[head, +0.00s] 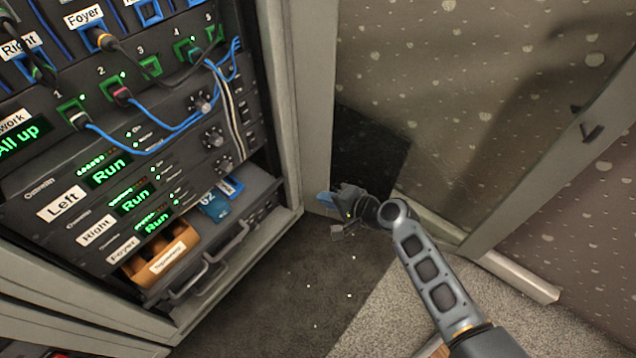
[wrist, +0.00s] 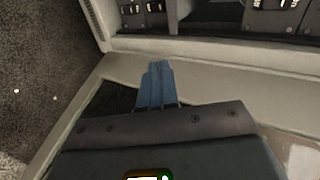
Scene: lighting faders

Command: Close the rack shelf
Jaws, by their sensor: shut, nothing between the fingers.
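The rack shelf (head: 222,244) is at the bottom of the equipment rack, in the left of the head view. Its dark front carries pull handles. An orange-brown box (head: 163,254) with a white label and blue packs (head: 214,207) lie on it. How far the shelf stands out is hard to tell. My gripper (head: 325,199), with blue fingers, is shut and empty, to the right of the shelf near the rack's grey side post. In the wrist view its fingers (wrist: 157,72) are together before a pale frame edge; I see no clear contact with the shelf.
The rack (head: 150,140) holds lit units, knobs and blue cables above the shelf. A grey post (head: 305,90) edges it on the right. A speckled panel (head: 470,90) with a pale frame stands behind my arm.

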